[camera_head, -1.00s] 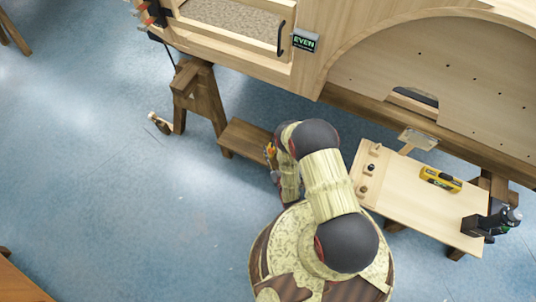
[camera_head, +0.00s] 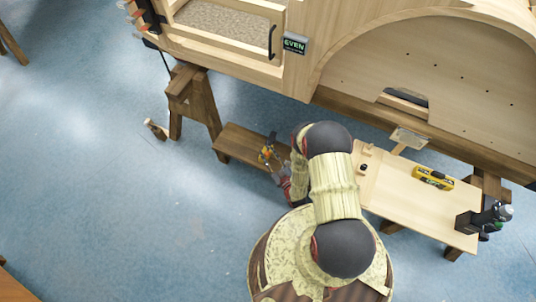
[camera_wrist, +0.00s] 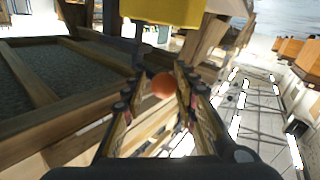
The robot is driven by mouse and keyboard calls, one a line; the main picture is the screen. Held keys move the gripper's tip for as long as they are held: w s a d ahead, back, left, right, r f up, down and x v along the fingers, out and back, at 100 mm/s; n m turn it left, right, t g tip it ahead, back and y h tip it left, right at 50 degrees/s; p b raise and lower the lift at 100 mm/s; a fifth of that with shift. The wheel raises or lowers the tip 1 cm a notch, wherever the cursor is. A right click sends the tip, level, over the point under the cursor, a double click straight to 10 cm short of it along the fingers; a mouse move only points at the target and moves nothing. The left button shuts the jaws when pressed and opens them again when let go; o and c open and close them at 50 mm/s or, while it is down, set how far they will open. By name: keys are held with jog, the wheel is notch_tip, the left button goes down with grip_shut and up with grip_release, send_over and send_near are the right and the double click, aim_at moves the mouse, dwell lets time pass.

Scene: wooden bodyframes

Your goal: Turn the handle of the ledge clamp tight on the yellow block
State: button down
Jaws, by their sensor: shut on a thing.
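In the wrist view, a yellow block (camera_wrist: 152,12) fills the top middle, close to the camera. Below it, the round orange handle (camera_wrist: 163,86) of the ledge clamp sits between the fingertips of my gripper (camera_wrist: 161,78), and the fingers are closed on it. A grey bar of the clamp shows above the handle; the rest is cut off or hidden. In the head view, my gripper (camera_head: 281,172) is at the right end of the low wooden ledge (camera_head: 235,146), beside a small orange and yellow patch of the clamp (camera_head: 267,152). The exact contact is too small to tell there.
A sawhorse (camera_head: 200,97) stands behind the ledge, under the large wooden bodyframe (camera_head: 305,75). To the right, a light board (camera_head: 415,206) holds a yellow tool (camera_head: 433,177) and a dark power tool (camera_head: 484,218). Open blue floor (camera_head: 100,200) lies to the left.

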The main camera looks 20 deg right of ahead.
aim_at(268, 152)
jog(key=shift+w+r, duration=0.2)
jog(key=shift+w, duration=0.2)
jog(key=c, duration=1.8)
grip_release()
jog(key=o, duration=0.4)
jog(key=shift+s+f, duration=0.2)
jog(key=shift+s, duration=0.05)
jog(key=shift+r, duration=5)
